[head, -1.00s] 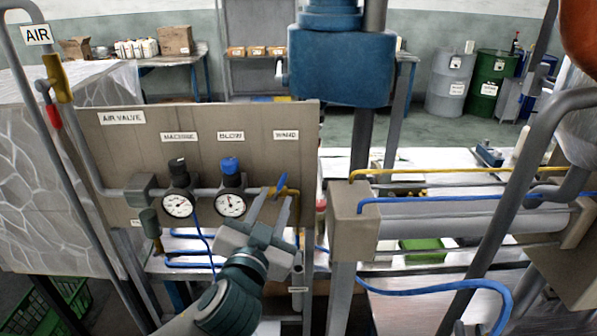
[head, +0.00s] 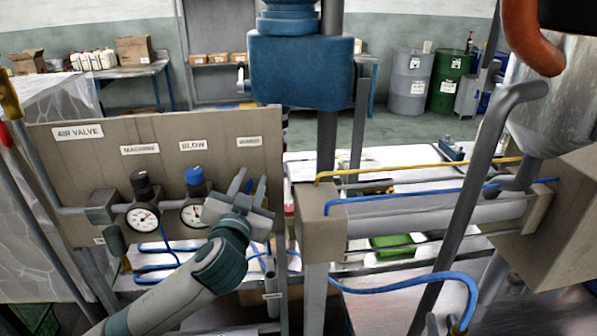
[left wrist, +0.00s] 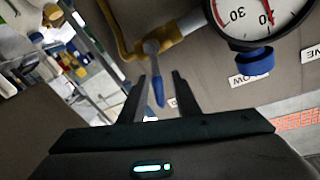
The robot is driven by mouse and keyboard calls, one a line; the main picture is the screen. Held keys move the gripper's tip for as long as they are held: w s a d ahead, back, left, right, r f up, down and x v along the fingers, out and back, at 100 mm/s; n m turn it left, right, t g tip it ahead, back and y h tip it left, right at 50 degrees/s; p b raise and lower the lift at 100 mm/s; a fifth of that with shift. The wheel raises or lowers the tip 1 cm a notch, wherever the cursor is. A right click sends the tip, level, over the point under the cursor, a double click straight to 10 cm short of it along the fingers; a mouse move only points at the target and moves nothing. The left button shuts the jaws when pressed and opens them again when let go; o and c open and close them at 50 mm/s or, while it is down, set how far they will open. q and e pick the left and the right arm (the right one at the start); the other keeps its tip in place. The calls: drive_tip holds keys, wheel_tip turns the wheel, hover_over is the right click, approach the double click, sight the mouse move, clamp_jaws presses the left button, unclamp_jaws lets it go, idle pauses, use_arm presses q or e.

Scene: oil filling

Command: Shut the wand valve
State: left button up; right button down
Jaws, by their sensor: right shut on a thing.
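The wand valve's lever (left wrist: 157,88), with a blue end, hangs from a yellow fitting (left wrist: 170,32) on the panel in the left wrist view. My left gripper (left wrist: 161,77) is open there, its two fingers apart on either side of the lever. I cannot tell whether either finger touches it. In the head view my left gripper (head: 249,184) is in front of the panel, just below the label at its right end, and hides the valve. My right gripper is not in view.
The valve panel (head: 60,165) carries the machine gauge (head: 142,217) and blow gauge (head: 192,215), left of my gripper. A blue machine head (head: 305,70) hangs behind the panel. A grey block with a horizontal cylinder (head: 430,220) stands to the right.

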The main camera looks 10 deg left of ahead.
use_arm(q)
drive_tip(key=shift+w+a, duration=0.1)
drive_tip(key=shift+w, duration=0.75)
clamp_jaws()
